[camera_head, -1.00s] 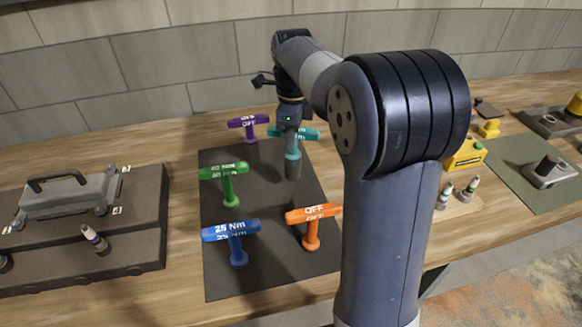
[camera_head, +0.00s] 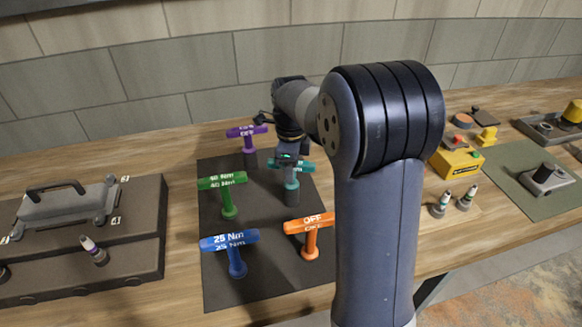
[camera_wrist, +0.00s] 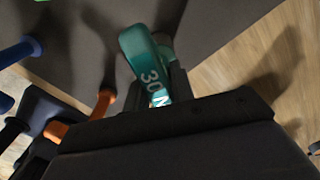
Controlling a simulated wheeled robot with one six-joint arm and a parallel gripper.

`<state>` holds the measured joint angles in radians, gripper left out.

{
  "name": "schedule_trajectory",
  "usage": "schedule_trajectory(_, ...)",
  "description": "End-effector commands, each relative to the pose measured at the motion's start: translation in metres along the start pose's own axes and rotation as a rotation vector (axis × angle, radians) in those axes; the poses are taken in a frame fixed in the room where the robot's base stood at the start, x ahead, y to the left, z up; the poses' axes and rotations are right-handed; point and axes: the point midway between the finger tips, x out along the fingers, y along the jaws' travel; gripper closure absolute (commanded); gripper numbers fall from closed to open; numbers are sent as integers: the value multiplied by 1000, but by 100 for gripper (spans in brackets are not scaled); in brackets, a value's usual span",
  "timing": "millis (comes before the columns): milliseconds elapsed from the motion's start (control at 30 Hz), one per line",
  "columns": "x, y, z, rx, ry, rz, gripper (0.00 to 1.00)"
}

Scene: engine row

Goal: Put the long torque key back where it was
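A teal T-handled torque key (camera_head: 291,184) is upright at the right side of the dark mat (camera_head: 222,285), with a dark socket at its lower end. My gripper (camera_head: 288,160) is above it, at its handle. In the wrist view, the teal handle (camera_wrist: 149,68) marked 30 lies between my fingers (camera_wrist: 158,92), which appear shut on it. Whether the socket touches the mat is unclear. Other keys stand on the mat: purple (camera_head: 247,132) at the back, green (camera_head: 222,181), blue (camera_head: 230,240) and orange (camera_head: 309,224).
A dark stepped block (camera_head: 140,255) with a grey handled cover (camera_head: 68,200) is on the left. On the right are a yellow box (camera_head: 455,163), two small socket-like pieces (camera_head: 453,203) and a green mat (camera_head: 520,180). Neighbouring keys stand close to my gripper.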

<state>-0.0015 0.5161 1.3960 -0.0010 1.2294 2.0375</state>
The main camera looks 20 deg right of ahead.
Motion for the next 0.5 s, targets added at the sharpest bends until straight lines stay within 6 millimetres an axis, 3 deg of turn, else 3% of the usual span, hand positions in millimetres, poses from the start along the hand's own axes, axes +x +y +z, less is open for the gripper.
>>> schedule_trajectory(233,0,0,0,0,0,1,57)
schedule_trajectory(500,-4,0,0,0,0,0,57)
